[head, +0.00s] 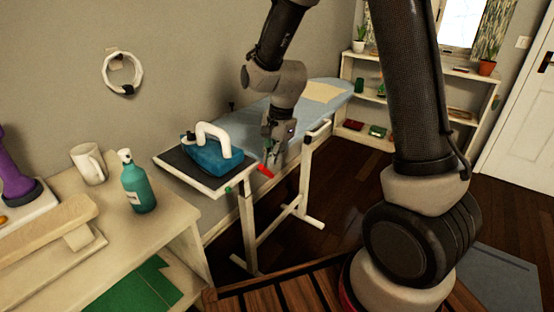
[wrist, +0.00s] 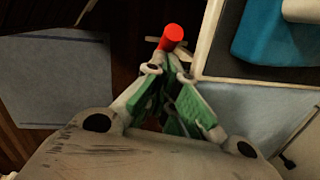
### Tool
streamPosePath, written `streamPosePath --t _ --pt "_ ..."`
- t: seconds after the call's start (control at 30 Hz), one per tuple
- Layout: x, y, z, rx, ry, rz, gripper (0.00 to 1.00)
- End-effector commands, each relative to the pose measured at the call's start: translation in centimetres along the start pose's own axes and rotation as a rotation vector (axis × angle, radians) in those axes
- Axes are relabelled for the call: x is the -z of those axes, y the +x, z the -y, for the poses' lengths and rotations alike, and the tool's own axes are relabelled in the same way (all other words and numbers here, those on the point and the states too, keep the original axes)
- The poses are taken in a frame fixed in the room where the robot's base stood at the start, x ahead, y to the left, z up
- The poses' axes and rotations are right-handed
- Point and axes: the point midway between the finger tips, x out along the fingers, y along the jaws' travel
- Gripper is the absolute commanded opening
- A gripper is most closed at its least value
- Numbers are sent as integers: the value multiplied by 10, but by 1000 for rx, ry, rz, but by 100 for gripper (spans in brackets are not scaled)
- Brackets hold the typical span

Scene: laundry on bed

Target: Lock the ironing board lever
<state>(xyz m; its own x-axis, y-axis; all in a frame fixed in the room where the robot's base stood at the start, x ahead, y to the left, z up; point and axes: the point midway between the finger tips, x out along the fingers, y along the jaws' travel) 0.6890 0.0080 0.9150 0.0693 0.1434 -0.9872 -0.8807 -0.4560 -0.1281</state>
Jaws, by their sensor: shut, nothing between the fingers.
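The ironing board (head: 262,113) stands against the wall, with a blue cover and white legs. Its lever has a red tip (head: 265,171), which sticks out beside the iron rest at the board's near end. My gripper (head: 277,155) points down beside the board's edge, close to the lever. In the wrist view the green-padded fingers of my gripper (wrist: 167,66) are together with nothing between them. The red lever tip (wrist: 172,34) shows just beyond the fingertips; I cannot tell whether they touch. The rest of the lever is mostly hidden.
A blue iron (head: 208,158) with a white handle sits on the dark iron rest (head: 180,171), close to my gripper. A shelf at the near left holds a white mug (head: 88,164) and a green bottle (head: 137,183). Open wooden floor lies right of the board.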

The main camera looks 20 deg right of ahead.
Motion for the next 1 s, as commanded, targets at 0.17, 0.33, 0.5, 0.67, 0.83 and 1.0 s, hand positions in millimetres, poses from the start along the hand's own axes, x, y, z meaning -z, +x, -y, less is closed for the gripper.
streamPosePath --t 0.17,0.33,0.5,0.67,0.83,1.0 --pt "-12 3 -1 2 -7 -34 0" --pt "-24 8 -4 2 -7 -34 0" --pt "-34 14 -6 2 -6 -33 0" --pt "-42 21 -8 1 -5 -33 0" --pt "-48 28 -10 2 -5 -33 0" --pt "-52 33 -11 1 -5 -33 0"
